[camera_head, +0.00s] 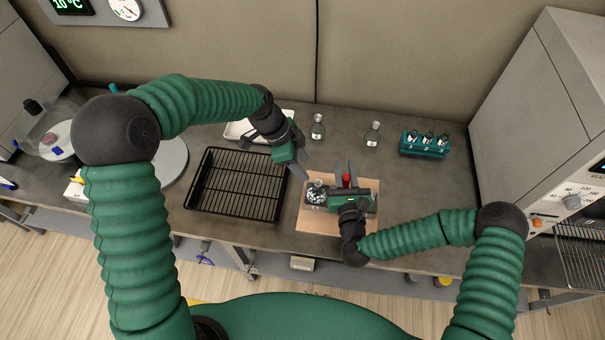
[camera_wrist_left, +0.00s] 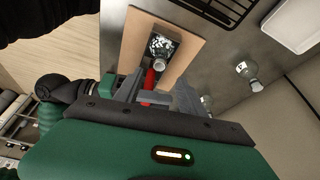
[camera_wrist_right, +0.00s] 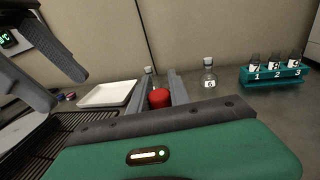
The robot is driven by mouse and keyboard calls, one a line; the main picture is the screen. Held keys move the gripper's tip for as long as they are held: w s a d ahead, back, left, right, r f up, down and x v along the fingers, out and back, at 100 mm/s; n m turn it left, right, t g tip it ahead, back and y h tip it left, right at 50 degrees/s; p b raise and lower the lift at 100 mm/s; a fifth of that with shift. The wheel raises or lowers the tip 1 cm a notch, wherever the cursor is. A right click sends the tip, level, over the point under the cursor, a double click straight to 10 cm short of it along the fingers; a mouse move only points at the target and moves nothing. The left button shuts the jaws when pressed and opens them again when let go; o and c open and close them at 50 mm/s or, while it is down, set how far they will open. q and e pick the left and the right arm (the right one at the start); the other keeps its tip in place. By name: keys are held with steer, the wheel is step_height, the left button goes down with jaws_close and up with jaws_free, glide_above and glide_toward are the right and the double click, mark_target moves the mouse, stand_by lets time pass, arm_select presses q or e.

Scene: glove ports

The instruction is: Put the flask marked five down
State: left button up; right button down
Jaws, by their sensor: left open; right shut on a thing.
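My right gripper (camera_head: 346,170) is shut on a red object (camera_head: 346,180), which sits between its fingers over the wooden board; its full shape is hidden. The red object also shows in the right wrist view (camera_wrist_right: 159,97). My left gripper (camera_head: 302,152) is open, above and left of the right one. Two clear flasks stand behind, one on the left (camera_head: 317,128) and one marked 6 (camera_wrist_right: 209,77). I cannot read a five on any flask.
The wooden board (camera_head: 314,224) lies at the bench's front. A black wire-bottomed tray (camera_head: 235,185) is left of it, with a white tray (camera_head: 240,131) behind. A teal rack (camera_head: 425,150) numbered 1 to 3 stands back right. Bench between board and rack is clear.

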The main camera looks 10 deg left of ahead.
steer(key=c, duration=1.1)
jaws_free()
steer(key=shift+c, duration=0.2)
arm_select(q)
steer(key=s+a+n+t+y, duration=0.1)
steer(key=s+a+n+y, duration=0.1)
steer(key=s+a+n, duration=0.3)
steer(key=s+a+r+n+y, duration=0.1)
steer(key=s+a+n+y, duration=0.1)
steer(key=s+a+n, duration=0.4)
steer(key=s+n, duration=0.5)
steer(key=s, duration=0.2)
steer(key=shift+t+y, duration=0.3)
steer(key=shift+t, duration=0.1)
steer(key=shift+a+r, duration=0.1)
